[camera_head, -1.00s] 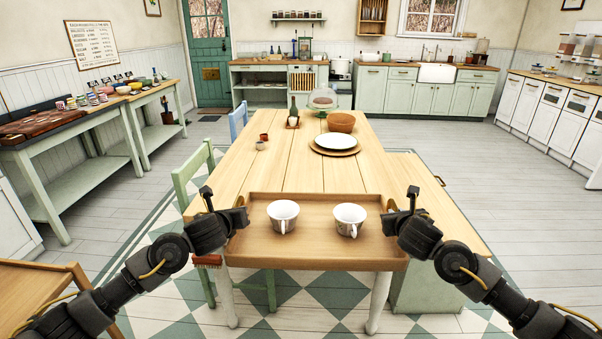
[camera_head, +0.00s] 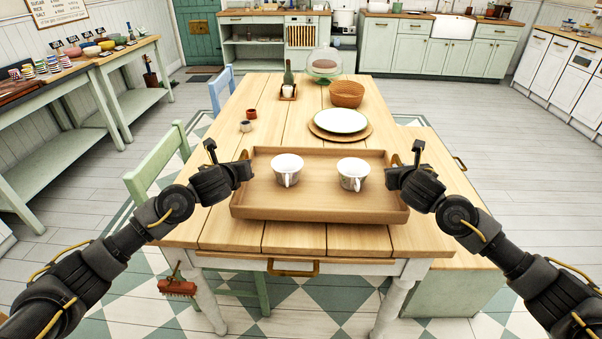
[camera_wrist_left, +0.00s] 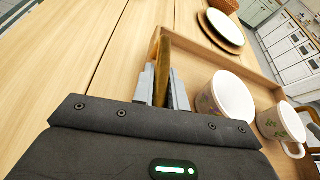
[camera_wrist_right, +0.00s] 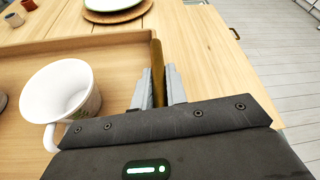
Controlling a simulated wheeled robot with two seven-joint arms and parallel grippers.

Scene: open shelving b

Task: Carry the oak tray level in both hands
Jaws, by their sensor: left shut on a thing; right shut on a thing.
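The oak tray (camera_head: 320,207) is at the near end of the wooden table in the head view and looks level. Two white cups stand upright in it, a left cup (camera_head: 287,170) and a right cup (camera_head: 353,174). My left gripper (camera_head: 246,168) is shut on the tray's left wall; the left wrist view shows its fingers (camera_wrist_left: 163,85) on either side of the rim. My right gripper (camera_head: 392,176) is shut on the right wall, also seen between the fingers in the right wrist view (camera_wrist_right: 158,85). Whether the tray touches the tabletop is unclear.
A green chair (camera_head: 158,165) stands at the left side.

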